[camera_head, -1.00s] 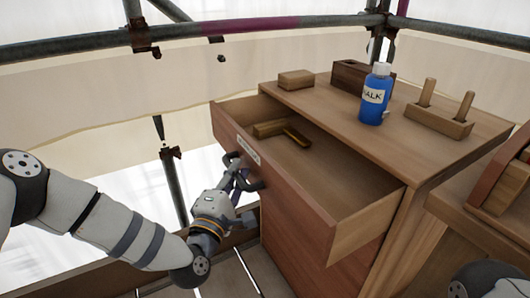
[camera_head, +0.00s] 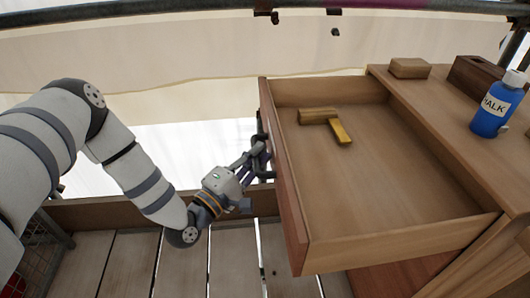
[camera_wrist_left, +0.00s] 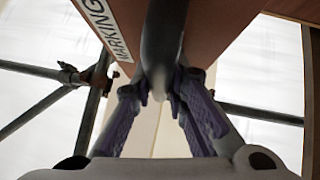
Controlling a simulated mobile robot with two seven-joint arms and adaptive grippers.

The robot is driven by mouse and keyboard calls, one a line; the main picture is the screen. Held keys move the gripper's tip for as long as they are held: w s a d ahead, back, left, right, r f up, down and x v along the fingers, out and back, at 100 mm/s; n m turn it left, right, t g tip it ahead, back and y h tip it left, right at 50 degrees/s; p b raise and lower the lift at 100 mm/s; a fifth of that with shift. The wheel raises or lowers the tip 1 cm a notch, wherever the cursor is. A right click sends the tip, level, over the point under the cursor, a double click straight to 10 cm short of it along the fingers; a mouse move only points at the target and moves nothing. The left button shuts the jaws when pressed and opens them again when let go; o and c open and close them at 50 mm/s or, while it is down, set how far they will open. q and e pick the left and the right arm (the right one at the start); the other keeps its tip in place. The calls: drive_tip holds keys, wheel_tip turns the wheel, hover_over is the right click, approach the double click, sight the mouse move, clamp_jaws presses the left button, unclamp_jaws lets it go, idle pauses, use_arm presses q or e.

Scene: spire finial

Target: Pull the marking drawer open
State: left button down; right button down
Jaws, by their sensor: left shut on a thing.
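The marking drawer (camera_head: 400,238) stands well out of the wooden cabinet in the head view. My left gripper (camera_head: 257,160) is at the drawer's front face, on the left. In the left wrist view its two fingers (camera_wrist_left: 163,103) are closed around the dark drawer handle (camera_wrist_left: 163,45), beside a label reading "MARKING" (camera_wrist_left: 108,28). In the head view the handle is mostly hidden by the fingers. My right gripper is not in view.
On the cabinet top are a wooden block (camera_head: 410,68), a dark wooden box (camera_head: 478,76) and a blue chalk bottle (camera_head: 496,106). Scaffold tubes (camera_head: 200,19) and pale sheeting run behind. Plank flooring (camera_head: 235,262) lies left of the drawer.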

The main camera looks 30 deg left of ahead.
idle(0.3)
use_arm(q)
drive_tip(key=c, duration=1.6)
unclamp_jaws()
drive_tip(key=shift+o, duration=0.2)
drive_tip(key=s+a+f, duration=0.1)
drive_tip(key=s, duration=1.1)
drive_tip(key=shift+a+f, duration=0.3)
drive_tip(key=shift+a, duration=0.1)
drive_tip(key=shift+w, duration=0.1)
